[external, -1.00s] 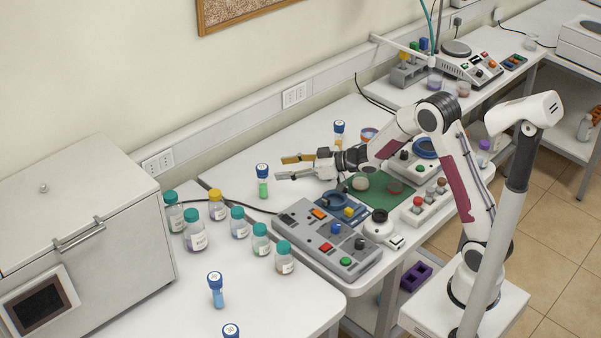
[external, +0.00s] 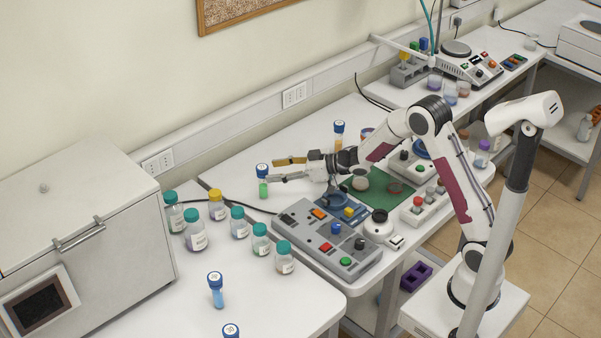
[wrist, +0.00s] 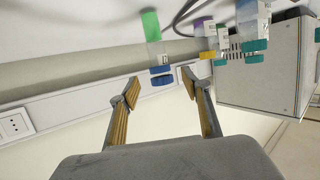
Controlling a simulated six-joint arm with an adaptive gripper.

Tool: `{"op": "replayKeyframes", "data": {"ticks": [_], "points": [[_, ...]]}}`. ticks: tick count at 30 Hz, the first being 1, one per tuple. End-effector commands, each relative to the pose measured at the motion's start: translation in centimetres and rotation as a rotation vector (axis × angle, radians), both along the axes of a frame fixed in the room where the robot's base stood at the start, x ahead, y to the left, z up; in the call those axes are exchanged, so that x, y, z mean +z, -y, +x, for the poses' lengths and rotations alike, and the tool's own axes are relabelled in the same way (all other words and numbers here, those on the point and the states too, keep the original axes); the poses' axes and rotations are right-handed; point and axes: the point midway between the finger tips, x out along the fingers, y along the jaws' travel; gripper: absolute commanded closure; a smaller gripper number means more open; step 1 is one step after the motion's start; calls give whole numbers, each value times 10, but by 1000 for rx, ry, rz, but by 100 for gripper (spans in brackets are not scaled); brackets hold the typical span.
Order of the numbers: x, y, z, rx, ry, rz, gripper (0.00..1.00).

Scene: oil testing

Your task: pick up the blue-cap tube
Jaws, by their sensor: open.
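A tube with a blue cap, a white label and green contents (external: 263,182) stands upright on the white bench, left of my gripper. My gripper (external: 274,170) is open and empty, fingers pointing left at the tube's upper part. In the wrist view, the picture is upside down; the blue cap (wrist: 162,77) shows in the gap between the open fingertips (wrist: 160,87), apart from both. Other blue-capped tubes stand upright: one with orange contents (external: 339,137) behind my gripper, one with blue contents (external: 216,292) in front, and one partly cut off (external: 231,331) at the bottom edge.
A grey button panel (external: 330,240) lies in front of my gripper. A large white box (external: 110,240) fills the left. The bench behind the tube is clear.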

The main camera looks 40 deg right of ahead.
Motion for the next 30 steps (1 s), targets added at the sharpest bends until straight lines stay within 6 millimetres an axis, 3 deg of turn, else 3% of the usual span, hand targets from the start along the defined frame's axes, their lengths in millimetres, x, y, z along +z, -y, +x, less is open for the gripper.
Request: {"op": "replayKeyframes", "data": {"ticks": [11,30], "points": [[0,-2,2,0,-1,-1,52],[-9,-29,41,0,0,-1,52]]}}
